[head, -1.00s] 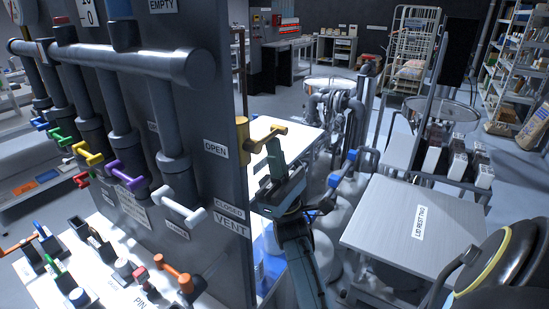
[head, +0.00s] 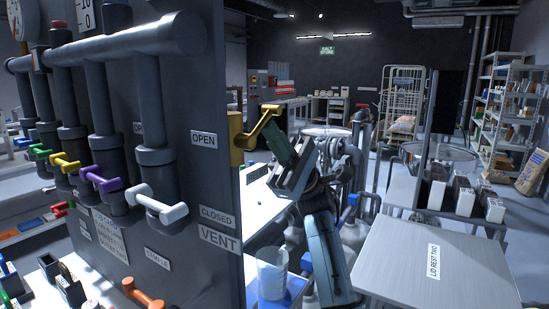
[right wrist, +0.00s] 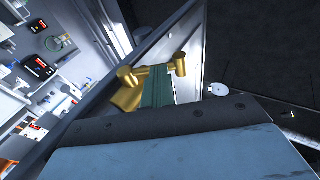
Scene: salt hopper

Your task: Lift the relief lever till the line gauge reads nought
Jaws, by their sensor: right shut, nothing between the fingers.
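The gold relief lever (head: 262,125) sits on the right edge of the grey panel, beside the OPEN and CLOSED labels and above VENT. My left gripper is out of view.
Several pipes with coloured handles, such as a white one (head: 160,205), line the panel's face. A clear beaker (head: 272,270) stands below the panel's edge. A LID REST table (head: 400,260) is at the right, its top bare.

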